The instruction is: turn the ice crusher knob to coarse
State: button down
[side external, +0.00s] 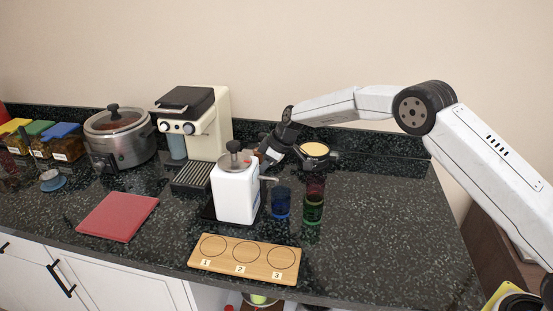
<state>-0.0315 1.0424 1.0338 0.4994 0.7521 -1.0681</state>
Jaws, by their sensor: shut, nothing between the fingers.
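A white box-shaped appliance (236,193), which looks like the ice crusher, stands upright on a dark base at mid-counter in the side external view. A round grey metal piece with a small dark knob (234,147) sits on its top, and a grey lever sticks out on its right. I cannot tell which part is the setting knob or read its setting. My gripper (267,156) is just behind the appliance's upper right, pointing down. It is shut and empty. Its fingertips are partly hidden, and I cannot tell whether they touch the appliance.
A blue cup (281,203) and green-and-red stacked cups (313,208) stand close to the right. A numbered wooden board (244,276) lies in front. A coffee machine (207,135), a slow cooker (121,143) and a red board (117,216) are left.

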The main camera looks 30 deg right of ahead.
jog(key=shift+s+a, duration=0.45)
dwell(0.3)
jog(key=shift+d, duration=0.1)
jog(key=shift+s+d, duration=0.25)
jog(key=shift+s, duration=0.05)
jog(key=shift+r, duration=0.1)
jog(key=shift+r, duration=2.9)
